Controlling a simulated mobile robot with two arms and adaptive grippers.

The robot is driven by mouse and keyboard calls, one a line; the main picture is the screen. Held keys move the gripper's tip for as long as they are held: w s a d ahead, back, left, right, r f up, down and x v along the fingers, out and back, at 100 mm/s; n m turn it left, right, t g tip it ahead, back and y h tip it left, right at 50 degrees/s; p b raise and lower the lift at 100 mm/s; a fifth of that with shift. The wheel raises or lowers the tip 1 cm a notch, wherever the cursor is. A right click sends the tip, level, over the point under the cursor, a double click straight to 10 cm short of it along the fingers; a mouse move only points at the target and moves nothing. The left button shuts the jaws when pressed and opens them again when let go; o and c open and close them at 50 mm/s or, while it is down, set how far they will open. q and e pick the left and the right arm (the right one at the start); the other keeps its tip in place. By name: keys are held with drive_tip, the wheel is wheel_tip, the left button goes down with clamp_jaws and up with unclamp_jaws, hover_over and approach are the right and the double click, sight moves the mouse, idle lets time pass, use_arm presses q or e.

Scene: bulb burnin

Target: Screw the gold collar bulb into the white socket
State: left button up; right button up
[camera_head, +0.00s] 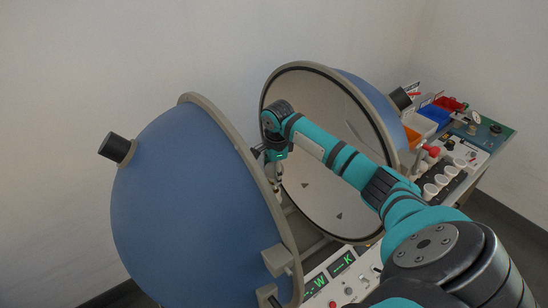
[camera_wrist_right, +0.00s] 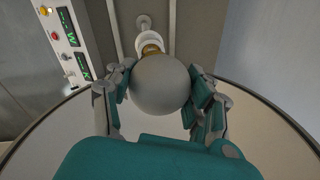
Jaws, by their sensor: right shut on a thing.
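The round grey-white bulb (camera_wrist_right: 160,88) fills the middle of the right wrist view, its gold collar (camera_wrist_right: 151,49) pointing away from me. My right gripper (camera_wrist_right: 160,80) is shut on the bulb, one finger on each side of the globe. The white socket (camera_wrist_right: 147,38) is straight beyond the collar, in line with it. The collar is at the socket's mouth; I cannot tell how deep it sits. In the head view my right gripper (camera_head: 277,186) points down between the two sphere halves, and the bulb and socket are hidden there. My left gripper is not in view.
The open blue sphere has a left half (camera_head: 185,205) and a right half (camera_head: 325,150) close around my right arm. A panel with green displays (camera_head: 330,275) stands in front. A bench (camera_head: 495,130) with coloured bins and several white cups (camera_head: 430,190) is at right.

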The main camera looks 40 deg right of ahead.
drive_tip(key=shift+f, duration=0.95)
drive_tip(key=o, duration=1.2)
